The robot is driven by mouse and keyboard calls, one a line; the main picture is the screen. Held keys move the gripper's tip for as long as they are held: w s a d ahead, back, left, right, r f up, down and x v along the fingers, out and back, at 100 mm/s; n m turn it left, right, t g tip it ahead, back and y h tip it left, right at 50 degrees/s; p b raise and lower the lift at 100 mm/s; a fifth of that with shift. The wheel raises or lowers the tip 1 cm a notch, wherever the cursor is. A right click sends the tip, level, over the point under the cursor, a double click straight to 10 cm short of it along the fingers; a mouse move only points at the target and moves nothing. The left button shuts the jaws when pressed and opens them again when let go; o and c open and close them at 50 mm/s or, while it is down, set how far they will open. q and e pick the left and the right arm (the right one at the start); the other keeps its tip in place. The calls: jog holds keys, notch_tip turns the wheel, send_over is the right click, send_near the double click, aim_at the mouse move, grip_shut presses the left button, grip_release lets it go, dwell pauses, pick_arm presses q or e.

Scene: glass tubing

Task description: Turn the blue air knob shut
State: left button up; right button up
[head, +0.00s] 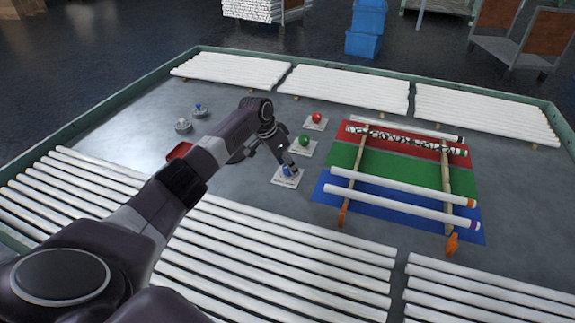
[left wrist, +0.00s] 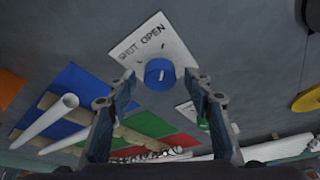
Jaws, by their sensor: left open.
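The blue air knob (head: 288,170) sits on a white plate (head: 284,182) on the grey table, left of the coloured mat. In the left wrist view the blue knob (left wrist: 155,70) has a pale line on its face, and its plate (left wrist: 178,47) reads SHUT and OPEN. I cannot tell which word the line points to. My left gripper (head: 287,165) is at the blue knob in the head view. In the left wrist view the open fingers of my left gripper (left wrist: 161,80) stand on either side of the knob, with gaps visible. My right gripper is out of view.
A green knob (head: 303,140) and a red knob (head: 316,117) on white plates stand close behind. Tubes lie across wooden rails over the red, green and blue mat (head: 345,156). White tube rows line the table's edges. A red tray (head: 180,150) lies left of my arm.

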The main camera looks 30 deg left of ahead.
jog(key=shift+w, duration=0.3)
pick_arm(q)
jog(key=shift+c, duration=0.4)
